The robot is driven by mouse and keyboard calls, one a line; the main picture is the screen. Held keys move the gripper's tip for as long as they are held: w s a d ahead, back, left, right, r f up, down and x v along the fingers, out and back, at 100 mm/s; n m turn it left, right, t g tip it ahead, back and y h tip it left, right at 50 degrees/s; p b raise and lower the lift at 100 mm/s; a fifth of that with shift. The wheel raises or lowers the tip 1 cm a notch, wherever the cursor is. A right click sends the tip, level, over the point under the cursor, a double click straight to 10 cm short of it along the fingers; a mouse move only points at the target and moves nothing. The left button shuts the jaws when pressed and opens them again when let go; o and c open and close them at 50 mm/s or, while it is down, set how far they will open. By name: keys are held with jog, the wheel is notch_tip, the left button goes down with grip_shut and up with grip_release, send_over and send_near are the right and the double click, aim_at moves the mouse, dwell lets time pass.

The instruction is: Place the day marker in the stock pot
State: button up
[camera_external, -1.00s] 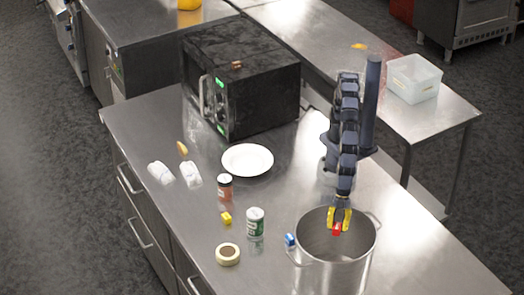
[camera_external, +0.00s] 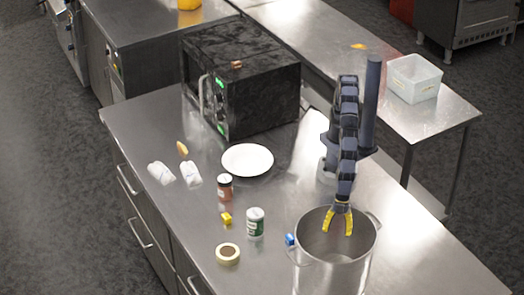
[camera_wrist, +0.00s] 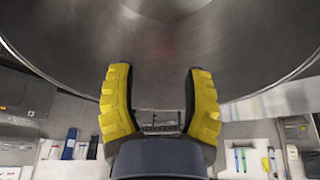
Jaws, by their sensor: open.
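The stock pot (camera_external: 330,268) is a tall steel pot with side handles, standing on the counter at the front right. My gripper (camera_external: 338,228) points down at the pot's mouth, with its yellow fingers apart and nothing seen between them. In the wrist view my gripper (camera_wrist: 158,75) is also open and empty, with the pot's grey metal (camera_wrist: 225,45) across the top. The small red piece, perhaps the day marker, is not clearly visible now. A faint reddish tint shows on the pot's metal in the wrist view. The pot's near wall hides part of its inside.
A small blue block (camera_external: 290,240) is beside the pot's left side. A green-labelled jar (camera_external: 255,223), a yellow block (camera_external: 226,218), a brown jar (camera_external: 225,188) and a tape roll (camera_external: 228,254) stand farther left. A white plate (camera_external: 247,160) lies before the microwave (camera_external: 262,95).

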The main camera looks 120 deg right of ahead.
dwell(0.3)
notch_tip(320, 180, up, 7)
dwell(0.5)
jog(key=s+d+r+m+g+h, duration=0.1)
jog(key=s+d+r+m+h, duration=0.15)
jog(key=d, duration=1.35)
jog(key=s+d+r+m+g+h, duration=0.1)
jog(key=d+m, duration=0.2)
jog(key=d, duration=1.2)
jog(key=s+d+f+m+g, duration=0.1)
jog(key=s+d, duration=0.5)
jog(key=s, duration=0.2)
jog(key=s+d+m+g, duration=0.2)
jog(key=s+d, duration=0.4)
jog(key=s, duration=0.3)
jog(key=shift+s+f, duration=0.25)
jog(key=shift+f, duration=0.15)
